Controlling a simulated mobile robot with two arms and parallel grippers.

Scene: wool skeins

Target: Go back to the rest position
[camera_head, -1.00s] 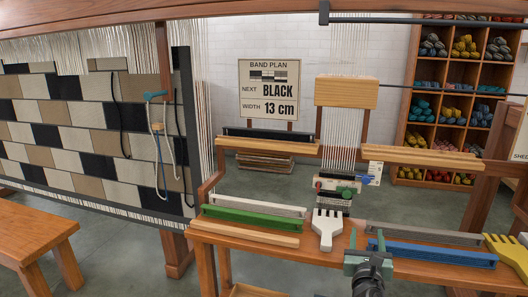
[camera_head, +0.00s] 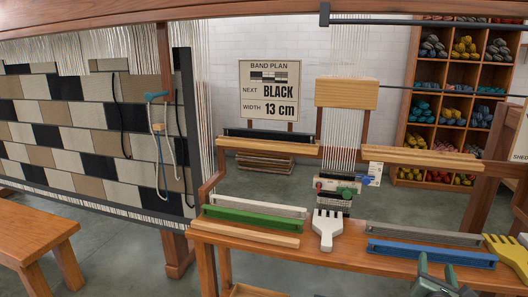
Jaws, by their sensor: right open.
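My right gripper (camera_head: 436,268) is low in the head view, at the bottom edge right of centre, with its green-grey fingers apart and nothing seen between them. It is in front of the wooden loom bench (camera_head: 335,256), near the blue bar-shaped tool (camera_head: 430,252). Only its fingers and part of its body show; the rest is cut off by the frame. My left gripper is not in view.
On the bench lie a white comb (camera_head: 326,230), a green bar (camera_head: 250,219), a grey bar (camera_head: 424,234) and a yellow comb (camera_head: 508,252). A band loom with hanging threads (camera_head: 342,140) stands behind. A wooden bench (camera_head: 35,235) is at left.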

